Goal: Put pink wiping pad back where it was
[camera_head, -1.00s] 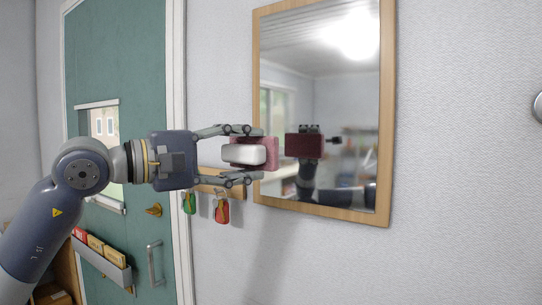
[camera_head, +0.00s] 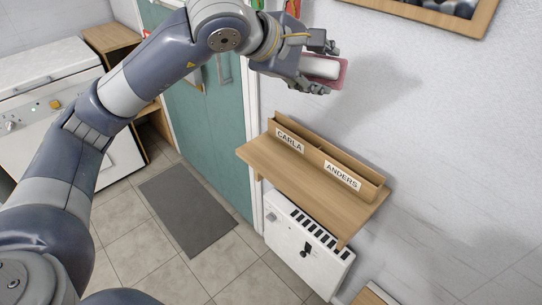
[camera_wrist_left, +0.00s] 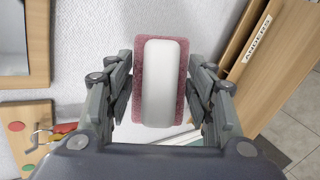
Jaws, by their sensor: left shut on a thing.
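The pink wiping pad (camera_head: 341,75) has a white handle block on its back. My left gripper (camera_head: 322,68) is shut on it and holds it in the air near the wall, above and beyond the wooden shelf (camera_head: 262,160). In the left wrist view the pad (camera_wrist_left: 139,100) sits between both fingers of the left gripper (camera_wrist_left: 160,95), its white block facing the camera. The shelf carries a wooden holder with two slots, labelled CARLA (camera_head: 289,141) and ANDERS (camera_head: 342,177). My right gripper is not in view.
A white heater (camera_head: 290,240) hangs below the shelf. The wood-framed mirror (camera_head: 478,22) is at the top right. The teal door (camera_head: 205,125) stands left of the shelf, with a grey mat (camera_head: 188,210) on the tiled floor. A white appliance (camera_head: 40,120) is far left.

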